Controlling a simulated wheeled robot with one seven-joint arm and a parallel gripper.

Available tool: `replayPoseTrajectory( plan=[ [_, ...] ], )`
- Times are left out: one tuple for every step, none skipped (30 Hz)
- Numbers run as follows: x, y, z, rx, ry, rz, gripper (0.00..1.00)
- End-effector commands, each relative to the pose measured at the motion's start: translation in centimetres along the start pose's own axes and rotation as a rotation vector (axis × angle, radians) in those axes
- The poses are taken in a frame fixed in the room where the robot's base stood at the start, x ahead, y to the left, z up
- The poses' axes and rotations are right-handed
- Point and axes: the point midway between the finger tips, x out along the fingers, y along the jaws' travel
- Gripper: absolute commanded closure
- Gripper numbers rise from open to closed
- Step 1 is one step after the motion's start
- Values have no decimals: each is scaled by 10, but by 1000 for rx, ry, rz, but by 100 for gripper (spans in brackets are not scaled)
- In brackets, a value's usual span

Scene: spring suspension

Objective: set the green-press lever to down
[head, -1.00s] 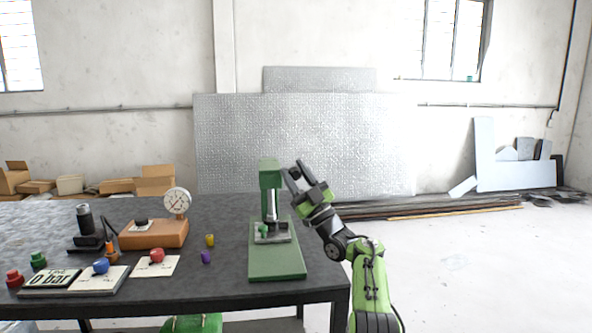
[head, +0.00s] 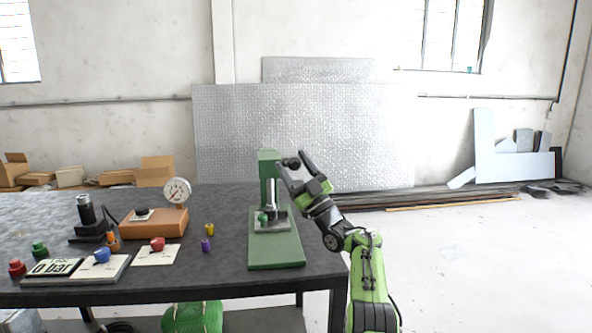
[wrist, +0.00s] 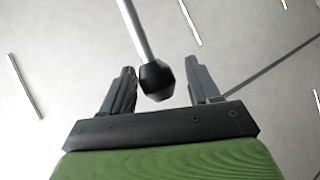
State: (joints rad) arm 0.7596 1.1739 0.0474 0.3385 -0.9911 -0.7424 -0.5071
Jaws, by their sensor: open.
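The green press (head: 270,200) stands upright at the right end of the dark table. Its lever is a thin metal rod (wrist: 136,28) with a black knob (wrist: 157,80), seen close in the wrist view. In the head view the knob (head: 291,163) shows beside the top of the press, and the rod is hard to make out. My gripper (head: 291,160) is open at the upper right of the press. In the wrist view the gripper (wrist: 160,68) has one finger on each side of the knob, with gaps visible on both sides.
A pressure gauge (head: 177,190) on a brown block (head: 153,224) stands left of the press. Yellow (head: 209,229) and purple (head: 206,245) pieces lie between them. Cards with coloured knobs lie at the front left. Open floor is right of the table.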

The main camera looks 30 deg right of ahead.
Motion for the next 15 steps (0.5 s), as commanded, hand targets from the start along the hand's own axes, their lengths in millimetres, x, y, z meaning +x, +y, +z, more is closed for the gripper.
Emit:
replayPoseTrajectory(
  plan=[
    [-3, 0, 0, -1, 0, 1, 39],
    [-5, 0, 1, 0, 0, 1, 39],
    [-10, 0, 2, 1, -1, 2, 39],
    [-15, 0, 3, 0, -2, 2, 39],
    [-20, 0, 3, 0, -2, 3, 39],
    [-28, 0, 3, 1, -1, 3, 39],
    [-33, -1, 3, 3, -3, 2, 39],
    [-39, 0, 4, 3, -6, 2, 39],
    [-46, 0, 3, 3, -6, 2, 39],
    [-52, 1, 1, 4, -4, 5, 39],
    [-61, 1, 2, 4, -7, 3, 39],
    [-72, 1, 2, 5, -7, 4, 39],
    [-79, 2, 2, 5, -7, 8, 39],
    [-82, 3, 3, 7, -9, 10, 39],
    [-86, 3, 4, 8, -11, 12, 39]
  ],
)
